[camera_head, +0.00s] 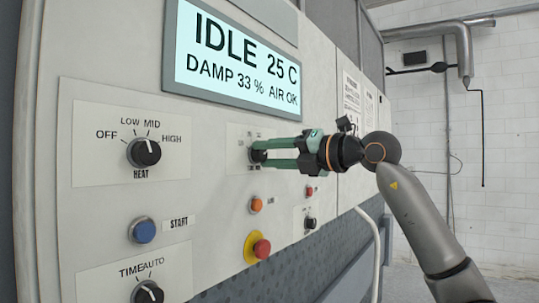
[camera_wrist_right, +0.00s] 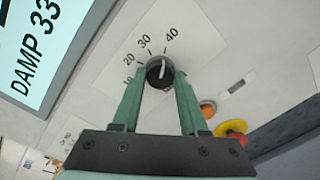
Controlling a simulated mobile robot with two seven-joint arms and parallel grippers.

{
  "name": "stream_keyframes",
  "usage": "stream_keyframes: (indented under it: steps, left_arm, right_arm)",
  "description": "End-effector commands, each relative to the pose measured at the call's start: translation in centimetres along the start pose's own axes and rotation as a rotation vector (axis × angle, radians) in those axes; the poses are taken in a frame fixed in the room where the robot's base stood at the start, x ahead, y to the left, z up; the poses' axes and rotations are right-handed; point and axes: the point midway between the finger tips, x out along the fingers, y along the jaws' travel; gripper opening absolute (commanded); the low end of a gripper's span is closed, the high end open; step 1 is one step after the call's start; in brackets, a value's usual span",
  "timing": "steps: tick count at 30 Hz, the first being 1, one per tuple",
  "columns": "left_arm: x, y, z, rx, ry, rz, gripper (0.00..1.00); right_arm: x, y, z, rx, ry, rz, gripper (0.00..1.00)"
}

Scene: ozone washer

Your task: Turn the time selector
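A black round knob (camera_wrist_right: 160,72) with a light pointer line sits on a pale plate marked 10, 20, 30 and 40 in the right wrist view. Its pointer is tilted slightly right of straight up there, between 30 and 40. In the head view the knob (camera_head: 258,153) is partly covered by my right gripper (camera_head: 262,152). The green fingers of my right gripper (camera_wrist_right: 160,82) reach the knob from either side. I see no clear gap, but cannot tell whether they press on it. My left gripper is not in view.
The panel also carries a HEAT knob (camera_head: 143,152), a TIME/AUTO knob (camera_head: 147,292), a blue START button (camera_head: 142,231), an orange button (camera_head: 256,205) and a red-and-yellow emergency button (camera_head: 260,248). A display (camera_head: 238,58) reading IDLE is above. Open floor lies to the right.

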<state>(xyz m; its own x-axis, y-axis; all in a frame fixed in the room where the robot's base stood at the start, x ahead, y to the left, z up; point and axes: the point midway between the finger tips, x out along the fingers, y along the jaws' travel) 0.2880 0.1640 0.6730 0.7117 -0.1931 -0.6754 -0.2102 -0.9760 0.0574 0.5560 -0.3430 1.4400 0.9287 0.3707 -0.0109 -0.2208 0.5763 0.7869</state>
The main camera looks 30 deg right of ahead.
Motion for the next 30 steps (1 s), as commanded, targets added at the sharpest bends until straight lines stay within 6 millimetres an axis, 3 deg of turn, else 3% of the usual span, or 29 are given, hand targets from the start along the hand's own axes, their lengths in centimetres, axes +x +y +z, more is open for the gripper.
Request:
stream_keyframes:
  steps: [1, 7, 17, 20, 30]
  left_arm:
    - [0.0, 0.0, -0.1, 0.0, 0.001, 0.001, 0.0]
    - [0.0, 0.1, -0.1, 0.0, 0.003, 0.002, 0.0]
    - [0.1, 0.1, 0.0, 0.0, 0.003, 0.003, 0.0]
    - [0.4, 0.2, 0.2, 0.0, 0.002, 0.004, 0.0]
    - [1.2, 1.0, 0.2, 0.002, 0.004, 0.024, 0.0]
  right_arm:
    - [0.0, 0.0, 0.0, 0.0, 0.0, 0.0, 0.49]
    - [0.0, 0.0, 0.0, -0.001, 0.0, 0.0, 0.72]
    - [-0.5, -0.1, 0.0, -0.002, -0.001, 0.001, 0.72]
    - [-1.8, -0.1, 0.0, -0.003, -0.002, 0.001, 0.72]
    - [-9.1, -0.1, 0.0, -0.003, -0.004, 0.0, 0.72]
